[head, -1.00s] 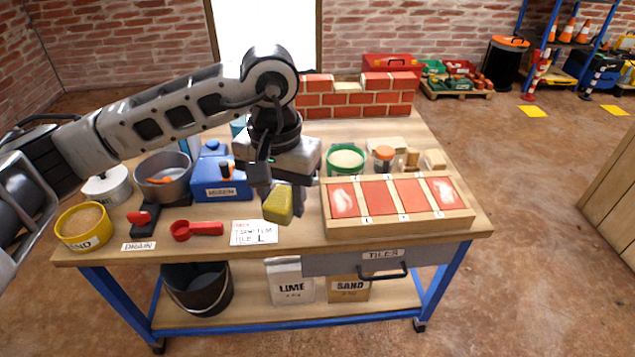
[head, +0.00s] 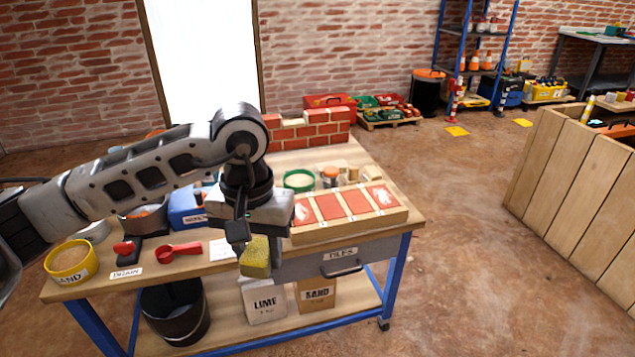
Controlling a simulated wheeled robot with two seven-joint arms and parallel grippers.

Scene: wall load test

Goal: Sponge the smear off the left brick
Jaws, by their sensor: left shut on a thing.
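My left gripper (head: 258,232) is shut on a yellow-green sponge (head: 256,259), which hangs from it below the fingers. In the picture the sponge overlaps the bench's front edge, left of the drawer. A shallow wooden tray (head: 350,228) on the bench's right holds a row of red bricks. The left brick (head: 303,207) is at the tray's left end, partly hidden by my gripper; a pale patch shows on it. The right brick (head: 380,197) has a white smear. The sponge is apart from the bricks. My right gripper is not in view.
A card (head: 220,250), a red scoop (head: 180,251) and a sand tub (head: 71,262) lie left of the sponge. A green-rimmed tub (head: 299,181) and an orange-lidded jar (head: 330,176) stand behind the tray. A low brick wall (head: 318,130) is at the back.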

